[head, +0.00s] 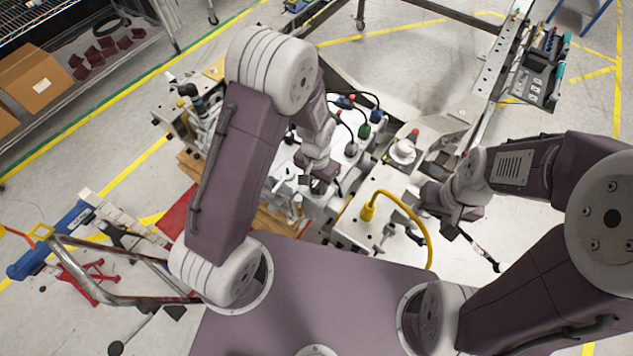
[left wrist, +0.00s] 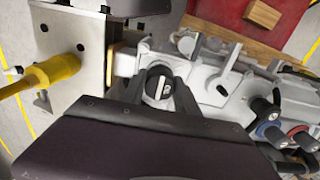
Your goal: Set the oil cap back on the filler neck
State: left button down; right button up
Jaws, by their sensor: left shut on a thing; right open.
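The oil cap (left wrist: 158,84) is a small dark round cap with a pale ridge, held between the fingers of my left gripper (left wrist: 160,95) in the left wrist view. In the head view my left gripper (head: 318,184) is low over the near part of the grey-white engine (head: 284,190). The cap is directly over pale engine metal in the wrist view. I cannot tell whether it touches the filler neck, which is hidden under it. My right gripper (head: 478,243) is open and empty, right of the fixture.
A yellow cable (head: 400,203) arches from the plate between my grippers. Cables with blue, red and green connectors (head: 364,130) stand behind my left gripper. A white reservoir with a red cap (head: 404,149) is further right. A metal rail (head: 498,75) rises at the back right.

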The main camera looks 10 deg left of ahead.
pick_arm(q)
jog(key=shift+f+b, duration=0.4)
jog(key=shift+f, duration=0.1)
jog(key=c, duration=0.8)
grip_release()
jog(key=shift+c, duration=0.2)
jog(key=shift+r, duration=0.1)
notch_tip(320, 180, up, 6)
jog(key=p, duration=0.5)
jog(key=shift+r+p, duration=0.1)
jog(key=shift+p, duration=0.25)
jog(key=shift+f, duration=0.2)
